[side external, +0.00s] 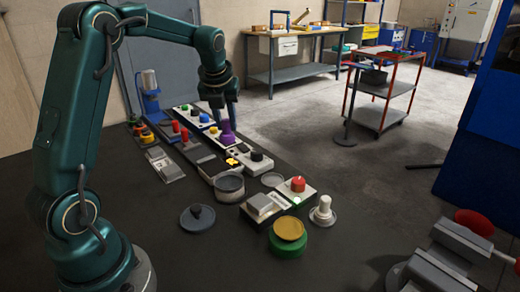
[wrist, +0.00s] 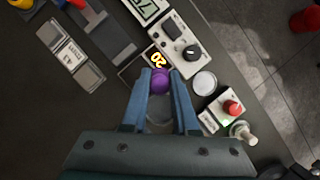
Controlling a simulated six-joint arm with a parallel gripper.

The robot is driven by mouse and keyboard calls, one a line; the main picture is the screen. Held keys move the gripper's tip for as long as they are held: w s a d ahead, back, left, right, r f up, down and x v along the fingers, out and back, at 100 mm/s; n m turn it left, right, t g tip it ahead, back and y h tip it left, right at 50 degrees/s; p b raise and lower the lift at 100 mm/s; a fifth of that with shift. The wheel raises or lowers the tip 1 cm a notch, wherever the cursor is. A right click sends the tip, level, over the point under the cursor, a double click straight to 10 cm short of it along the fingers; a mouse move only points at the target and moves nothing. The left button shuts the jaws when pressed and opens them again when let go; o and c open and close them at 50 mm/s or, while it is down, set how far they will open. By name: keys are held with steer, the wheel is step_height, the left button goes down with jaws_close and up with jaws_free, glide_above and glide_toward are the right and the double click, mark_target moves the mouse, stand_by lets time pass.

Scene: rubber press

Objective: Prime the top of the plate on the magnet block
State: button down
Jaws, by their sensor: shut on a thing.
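My gripper (side external: 226,118) is shut on a purple-handled tool (side external: 228,136), pointing down over the row of equipment on the bench. In the wrist view the round purple top (wrist: 159,82) sits between my fingertips (wrist: 160,73). The tool's lower end is hidden in the wrist view, and I cannot tell whether it touches anything. A grey block with a flat light top (side external: 261,203), apparently the magnet block with the plate, stands on a dark base in front and to the right. The block is not clearly visible in the wrist view.
A shallow round dish (side external: 229,186) and a grey disc (side external: 272,180) lie nearby. A red-knobbed box (side external: 298,188), a white peg (side external: 323,212), a green tin with a yellow top (side external: 288,236) and a dark lid (side external: 197,217) stand around the block.

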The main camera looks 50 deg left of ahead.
steer(key=shift+s+f, duration=0.1)
steer(key=shift+f, duration=0.05)
steer(key=s+d, duration=0.4)
steer(key=d, duration=0.2)
steer(key=shift+w+f, duration=0.1)
steer(key=shift+f, duration=3.2)
steer(key=shift+f, duration=0.6)
steer(key=shift+r, duration=0.1)
step_height(320, 180, up, 7)
stand_by(0.7)
